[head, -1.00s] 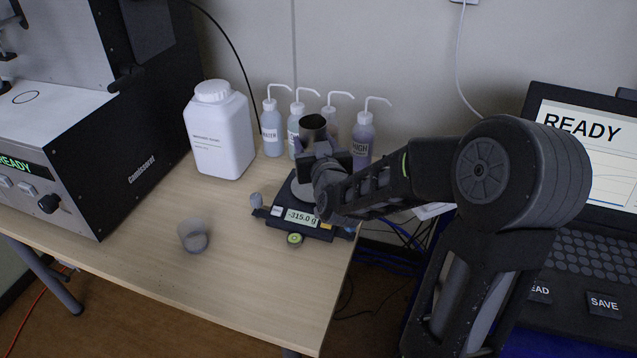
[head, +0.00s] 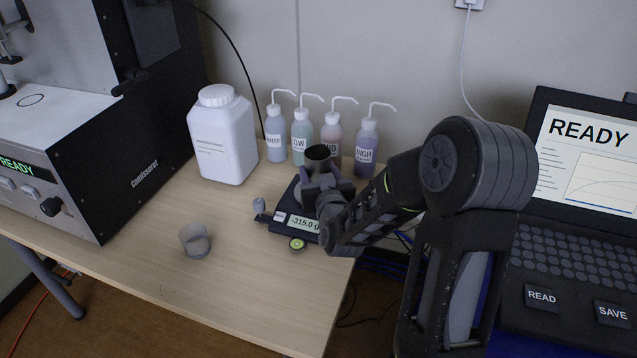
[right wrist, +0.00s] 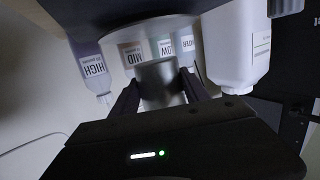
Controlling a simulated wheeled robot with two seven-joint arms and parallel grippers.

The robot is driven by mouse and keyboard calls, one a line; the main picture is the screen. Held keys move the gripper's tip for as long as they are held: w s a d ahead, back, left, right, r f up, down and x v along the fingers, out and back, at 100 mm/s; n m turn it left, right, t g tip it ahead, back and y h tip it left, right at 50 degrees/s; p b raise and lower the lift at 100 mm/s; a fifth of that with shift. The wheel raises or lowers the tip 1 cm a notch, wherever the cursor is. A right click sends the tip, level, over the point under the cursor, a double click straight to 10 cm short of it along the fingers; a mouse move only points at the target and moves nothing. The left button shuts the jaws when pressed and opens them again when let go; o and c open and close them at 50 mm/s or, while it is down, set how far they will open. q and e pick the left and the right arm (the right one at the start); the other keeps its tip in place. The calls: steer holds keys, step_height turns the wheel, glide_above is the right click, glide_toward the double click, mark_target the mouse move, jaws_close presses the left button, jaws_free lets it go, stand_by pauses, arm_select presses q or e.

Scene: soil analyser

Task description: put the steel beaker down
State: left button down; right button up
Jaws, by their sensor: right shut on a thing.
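The steel beaker (head: 317,156) is a grey metal cup with a dark open top. My right gripper (head: 323,181) is shut on it and holds it upright over the balance (head: 285,226). In the right wrist view the beaker (right wrist: 161,84) sits between the two dark fingers of the gripper (right wrist: 158,96). The gripper hides its lower part in the head view, so I cannot tell whether its base touches the pan. The balance display (head: 304,222) reads -315.0 g. My left gripper is not in view.
A clear cup with grey contents (head: 194,241) stands on the table (head: 250,290). A white jar (head: 222,137) and several wash bottles (head: 302,136) stand behind the balance. The analyser (head: 95,180) is at left, a laptop (head: 570,240) at right. The front table is clear.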

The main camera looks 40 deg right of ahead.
steer(key=shift+f, duration=1.5)
steer(key=shift+f, duration=0.2)
steer(key=o, duration=1.6)
steer(key=shift+c, duration=0.2)
